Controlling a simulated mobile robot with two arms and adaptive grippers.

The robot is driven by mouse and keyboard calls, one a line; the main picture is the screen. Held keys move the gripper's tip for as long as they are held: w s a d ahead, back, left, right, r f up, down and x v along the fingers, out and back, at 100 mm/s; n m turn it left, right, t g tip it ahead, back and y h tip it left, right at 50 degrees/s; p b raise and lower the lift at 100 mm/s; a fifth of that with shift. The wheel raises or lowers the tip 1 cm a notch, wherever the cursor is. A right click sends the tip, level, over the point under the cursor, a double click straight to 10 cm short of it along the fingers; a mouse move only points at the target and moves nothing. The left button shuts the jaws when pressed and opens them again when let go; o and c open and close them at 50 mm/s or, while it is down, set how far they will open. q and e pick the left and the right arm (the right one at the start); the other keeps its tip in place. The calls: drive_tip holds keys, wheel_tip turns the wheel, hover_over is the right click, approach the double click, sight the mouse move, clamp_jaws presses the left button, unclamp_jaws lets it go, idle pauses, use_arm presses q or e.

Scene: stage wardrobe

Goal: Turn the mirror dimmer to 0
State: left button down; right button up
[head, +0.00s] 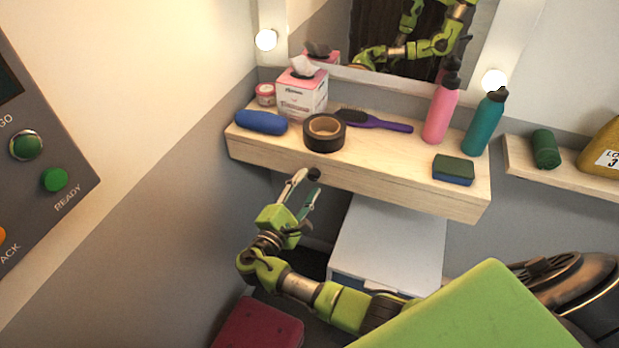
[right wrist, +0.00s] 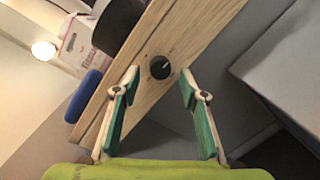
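The mirror dimmer is a small black round knob (right wrist: 160,67) on the front face of the wooden shelf below the mirror (head: 340,40). In the head view the knob (head: 314,174) shows at the fingertips of my right gripper (head: 304,182). In the right wrist view my right gripper (right wrist: 159,82) is open, its two fingers apart with the knob between and just beyond their tips. I see no finger touching the knob. My left gripper is not in view.
On the shelf (head: 390,185) stand a tissue box (head: 302,95), black tape roll (head: 324,133), blue case (head: 261,122), purple brush (head: 380,122), pink bottle (head: 441,112), teal bottle (head: 484,125) and sponge (head: 453,170). A white-topped cabinet (head: 390,245) stands below. A button panel (head: 40,160) is at left.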

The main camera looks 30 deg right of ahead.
drive_tip(key=shift+x, duration=0.95)
drive_tip(key=shift+w+d, duration=0.15)
drive_tip(key=shift+d, duration=0.05)
drive_tip(key=c, duration=1.1)
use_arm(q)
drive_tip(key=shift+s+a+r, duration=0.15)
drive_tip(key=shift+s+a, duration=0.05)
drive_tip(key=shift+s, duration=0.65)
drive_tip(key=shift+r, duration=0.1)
use_arm(e)
drive_tip(key=shift+n, duration=0.3)
